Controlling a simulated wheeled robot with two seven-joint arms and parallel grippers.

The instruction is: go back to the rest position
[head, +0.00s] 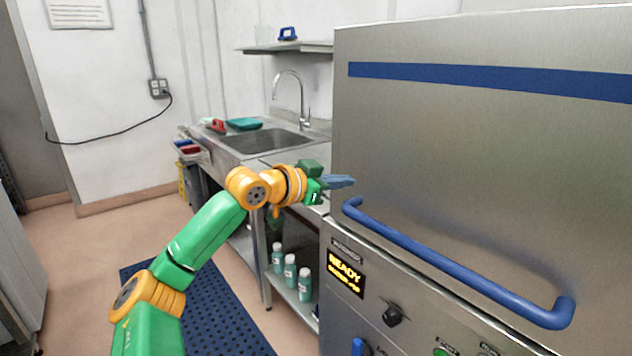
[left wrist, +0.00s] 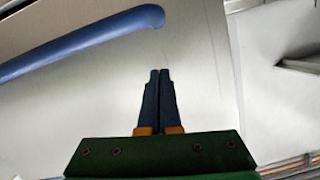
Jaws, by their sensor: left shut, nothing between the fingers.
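My left arm reaches up from the bottom left in the head view. My left gripper (head: 345,182) is at the left edge of the big steel machine (head: 450,150), just above the left end of its blue bar handle (head: 460,268). In the left wrist view the gripper's two dark fingers (left wrist: 160,75) lie side by side, shut and empty. The blue handle (left wrist: 85,45) passes to the upper left of the fingertips there, apart from them. My right gripper is not in view.
The machine front has a lit READY display (head: 346,273) and a black knob (head: 392,315). Behind stands a steel sink (head: 262,140) with a tap. Several bottles (head: 290,270) stand on the shelf below. A blue mat (head: 215,315) lies on the floor, with open floor left of it.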

